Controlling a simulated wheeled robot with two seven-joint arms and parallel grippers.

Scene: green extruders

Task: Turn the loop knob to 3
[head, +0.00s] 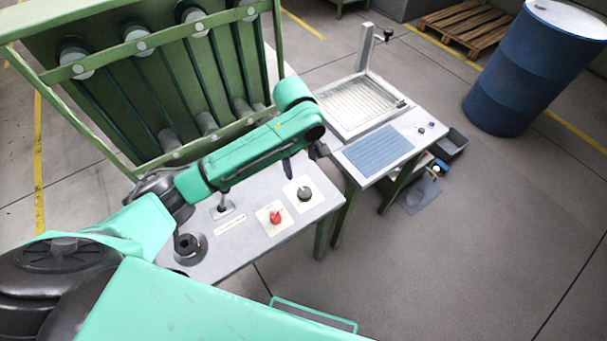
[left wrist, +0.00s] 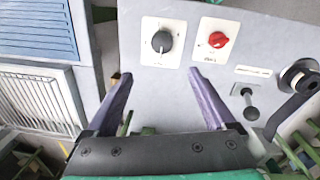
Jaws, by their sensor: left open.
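A black knob (head: 304,193) sits on a white square dial plate at the right of the grey panel top (head: 240,250). A red knob (head: 275,217) sits on a cream plate to its left. The left wrist view also shows the black knob (left wrist: 162,42) and the red knob (left wrist: 218,40). The plate lettering is too small to read, so I cannot tell which is the loop knob. My left gripper (head: 303,162) is open and empty, above the panel near the black knob. In the left wrist view its fingertips (left wrist: 160,76) are spread just short of the black knob's plate, apart from the knob.
A green rack (head: 150,75) with tubes stands behind the panel. A black lever (head: 222,204) and a round black fitting (head: 187,245) stand on the panel's left part. A second table (head: 395,155) and a blue barrel (head: 535,70) are to the right. The floor at lower right is clear.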

